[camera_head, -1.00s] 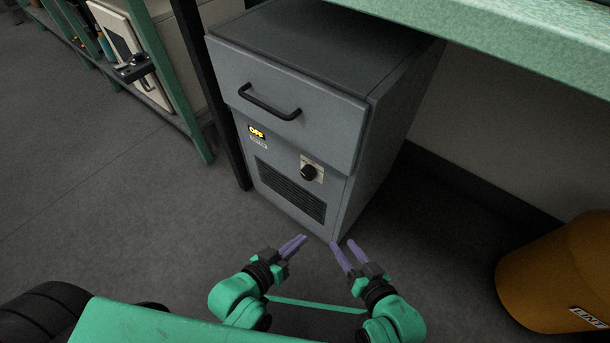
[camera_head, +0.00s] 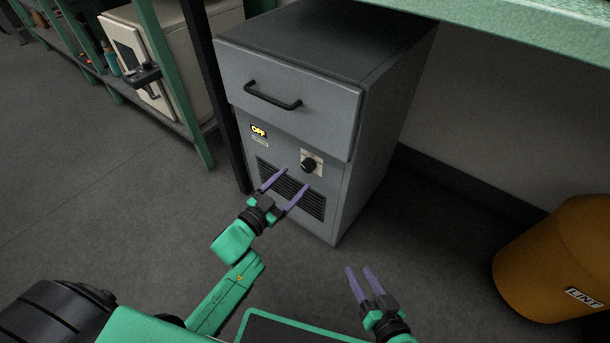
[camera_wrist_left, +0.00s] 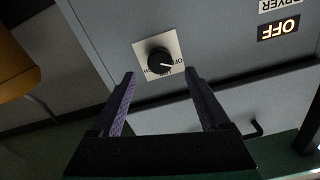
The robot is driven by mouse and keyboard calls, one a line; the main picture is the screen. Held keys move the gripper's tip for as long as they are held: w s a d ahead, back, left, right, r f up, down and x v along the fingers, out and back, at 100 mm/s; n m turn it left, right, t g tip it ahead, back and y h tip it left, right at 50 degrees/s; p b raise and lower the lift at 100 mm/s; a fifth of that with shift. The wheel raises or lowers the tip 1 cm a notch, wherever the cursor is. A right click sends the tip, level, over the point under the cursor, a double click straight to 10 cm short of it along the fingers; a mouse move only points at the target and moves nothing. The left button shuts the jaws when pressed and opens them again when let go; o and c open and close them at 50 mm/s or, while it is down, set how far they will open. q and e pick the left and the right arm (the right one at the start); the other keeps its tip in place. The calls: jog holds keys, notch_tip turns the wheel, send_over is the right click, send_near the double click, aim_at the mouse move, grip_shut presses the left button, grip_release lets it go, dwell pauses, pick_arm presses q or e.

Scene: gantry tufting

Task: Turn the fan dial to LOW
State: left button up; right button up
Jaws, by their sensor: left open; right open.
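The fan dial (camera_head: 308,165) is a black round knob on a pale square plate, on the front of a grey cabinet (camera_head: 355,130). A lit display (camera_head: 259,131) to its left reads OFF. In the left wrist view the dial (camera_wrist_left: 159,60) shows beyond and between the fingertips, apart from them, with the lit OFF display (camera_wrist_left: 278,29) at upper right. My left gripper (camera_head: 290,180) is open and empty in front of the vent, just below and left of the dial. My right gripper (camera_head: 358,270) is open and empty, low and away from the cabinet.
A drawer with a black handle (camera_head: 272,97) is above the dial, and a slatted vent (camera_head: 300,195) below it. A green bench edge (camera_head: 520,30) overhangs at upper right. An orange LINT bin (camera_head: 560,255) stands at right. The floor (camera_head: 90,200) at left is clear.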

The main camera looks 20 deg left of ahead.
aim_at(306, 169)
pick_arm(q)
jog(key=b+x, duration=0.1)
jog(key=x, duration=0.4)
jog(key=shift+w+d, duration=0.1)
jog(key=shift+w, duration=0.25)
grip_shut()
pick_arm(e)
jog(key=f, duration=0.2)
jog(key=shift+s+f, duration=0.2)
jog(key=shift+f, duration=0.15)
